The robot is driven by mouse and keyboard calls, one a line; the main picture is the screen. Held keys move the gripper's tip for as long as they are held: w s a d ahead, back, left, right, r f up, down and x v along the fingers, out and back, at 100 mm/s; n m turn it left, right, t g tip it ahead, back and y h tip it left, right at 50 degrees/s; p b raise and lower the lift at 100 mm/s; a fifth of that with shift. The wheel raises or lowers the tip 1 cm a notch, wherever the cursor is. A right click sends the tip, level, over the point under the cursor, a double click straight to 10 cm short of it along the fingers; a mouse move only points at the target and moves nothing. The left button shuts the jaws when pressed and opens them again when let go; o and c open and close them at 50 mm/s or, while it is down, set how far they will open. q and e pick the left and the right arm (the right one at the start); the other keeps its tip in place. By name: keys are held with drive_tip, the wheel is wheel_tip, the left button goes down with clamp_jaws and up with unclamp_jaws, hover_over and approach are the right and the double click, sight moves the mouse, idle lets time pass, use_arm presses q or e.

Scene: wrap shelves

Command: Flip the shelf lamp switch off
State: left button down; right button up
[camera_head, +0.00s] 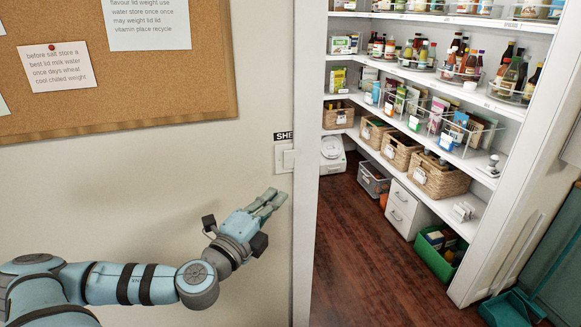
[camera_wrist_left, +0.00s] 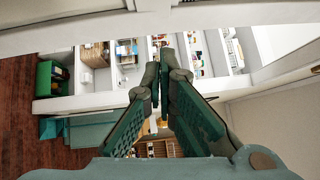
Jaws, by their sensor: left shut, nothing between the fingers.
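The white shelf lamp switch (camera_head: 285,157) is on the wall just left of the pantry door frame, under a dark label (camera_head: 284,136) that starts with "SHE"; the rest of the label is cut off by the frame. Whether the switch is on or off cannot be told. My left gripper (camera_head: 279,196) is shut and empty, a little below the switch and apart from it in the picture. In the left wrist view its fingers (camera_wrist_left: 157,72) come together at the tips. The switch is not seen in the left wrist view. My right gripper is not in view.
The white door frame (camera_head: 303,230) stands right beside the switch. Beyond it are pantry shelves (camera_head: 440,80) with bottles and baskets, a green crate (camera_head: 440,262) and dark wood floor (camera_head: 355,255). A cork board (camera_head: 130,85) hangs at upper left. The wall below it is bare.

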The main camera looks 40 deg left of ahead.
sight(291, 166)
use_arm(q)
drive_tip(key=w+a, duration=0.1)
drive_tip(key=w, duration=0.3)
drive_tip(key=w+a+r, duration=0.1)
drive_tip(key=w+a, duration=0.1)
drive_tip(key=w, duration=0.1)
drive_tip(key=w+a, duration=0.1)
drive_tip(key=w, duration=0.3)
drive_tip(key=shift+w+a+r, duration=0.15)
drive_tip(key=shift+w, duration=0.2)
drive_tip(key=shift+a, duration=0.3)
drive_tip(key=shift+w, duration=0.1)
